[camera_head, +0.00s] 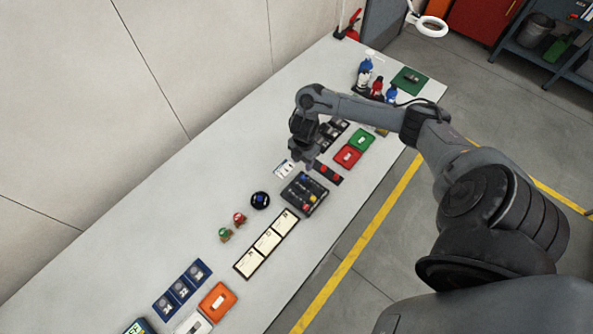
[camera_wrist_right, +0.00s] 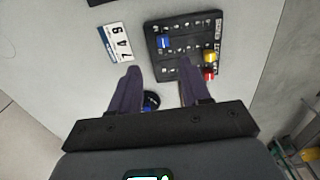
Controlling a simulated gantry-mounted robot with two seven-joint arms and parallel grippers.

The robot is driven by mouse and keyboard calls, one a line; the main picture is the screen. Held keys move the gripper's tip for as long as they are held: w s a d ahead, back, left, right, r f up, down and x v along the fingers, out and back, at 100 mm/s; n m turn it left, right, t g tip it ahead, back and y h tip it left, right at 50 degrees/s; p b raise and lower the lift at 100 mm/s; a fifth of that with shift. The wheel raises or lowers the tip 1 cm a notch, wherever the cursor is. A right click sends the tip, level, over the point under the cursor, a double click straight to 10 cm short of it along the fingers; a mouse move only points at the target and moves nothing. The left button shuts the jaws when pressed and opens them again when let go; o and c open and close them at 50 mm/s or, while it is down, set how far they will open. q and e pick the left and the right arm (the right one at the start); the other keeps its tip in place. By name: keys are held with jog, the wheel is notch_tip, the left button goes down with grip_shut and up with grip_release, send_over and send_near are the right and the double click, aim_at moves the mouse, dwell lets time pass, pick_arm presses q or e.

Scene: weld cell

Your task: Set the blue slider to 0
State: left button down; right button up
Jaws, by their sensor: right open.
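The black slider panel (camera_head: 305,194) lies on the bench in the middle of the head view. It also shows in the right wrist view (camera_wrist_right: 180,62), with a blue slider (camera_wrist_right: 164,41), a yellow slider (camera_wrist_right: 208,58) and a red slider (camera_wrist_right: 208,73). The blue slider sits near the panel's left edge there, apart from the other two. The scale marks are too small to read. My right gripper (camera_head: 303,163) is above the bench just beyond the panel. In the wrist view its fingers (camera_wrist_right: 159,67) are spread and empty, with the blue slider ahead of the gap. My left gripper is not in view.
A white number card (camera_wrist_right: 115,42) lies beside the panel. A round black dial (camera_head: 260,200) with a blue centre is left of the panel. A strip of cream cards (camera_head: 266,243) is in front.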

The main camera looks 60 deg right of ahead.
aim_at(303, 177)
jog(key=f, duration=1)
jog(key=shift+s+b, duration=0.25)
jog(key=shift+b, duration=0.1)
grip_shut()
